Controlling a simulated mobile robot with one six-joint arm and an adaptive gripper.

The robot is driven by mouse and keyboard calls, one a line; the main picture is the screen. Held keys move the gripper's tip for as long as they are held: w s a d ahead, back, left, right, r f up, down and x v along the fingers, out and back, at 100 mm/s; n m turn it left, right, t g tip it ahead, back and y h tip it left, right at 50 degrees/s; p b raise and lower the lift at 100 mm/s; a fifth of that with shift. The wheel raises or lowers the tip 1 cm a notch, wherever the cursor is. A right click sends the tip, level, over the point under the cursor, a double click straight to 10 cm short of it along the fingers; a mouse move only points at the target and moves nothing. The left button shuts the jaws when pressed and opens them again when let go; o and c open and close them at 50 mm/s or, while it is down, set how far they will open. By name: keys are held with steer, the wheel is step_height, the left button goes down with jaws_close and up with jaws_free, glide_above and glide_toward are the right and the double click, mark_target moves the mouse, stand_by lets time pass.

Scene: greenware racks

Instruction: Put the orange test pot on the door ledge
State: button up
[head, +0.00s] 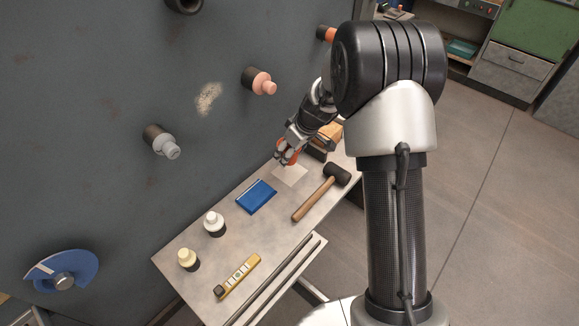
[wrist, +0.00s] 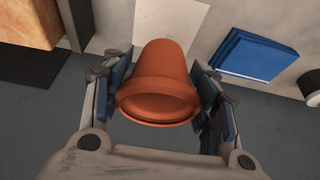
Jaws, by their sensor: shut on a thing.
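The orange test pot (wrist: 160,80) is between the two blue-padded fingers of my gripper (wrist: 160,100) in the wrist view. Its wide rim is nearer the camera and its narrower base points away. In the head view my gripper (head: 287,158) and the pot (head: 292,147) are at the far part of the grey ledge (head: 185,262), close to the dark door (head: 110,90). A pale square (head: 290,174) lies on the ledge just beside the pot; it also shows in the wrist view (wrist: 170,20). I cannot tell whether the pot touches the ledge.
On the ledge are a blue book (head: 257,196), a mallet (head: 320,193), two small bottles (head: 214,223) (head: 188,259), a yellow level (head: 238,277) and a wooden block (head: 328,131). Plugs such as the pink-ended one (head: 262,82) stick out of the door.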

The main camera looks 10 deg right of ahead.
mark_target(290, 162)
steer(key=shift+f+b, duration=0.8)
steer(key=shift+f, duration=1.8)
steer(key=shift+w+f+b, duration=0.1)
steer(key=shift+f+b, duration=0.15)
steer(key=shift+b, duration=0.05)
steer(key=o, duration=1.3)
steer(key=shift+c, duration=0.2)
steer(key=shift+r, duration=0.15)
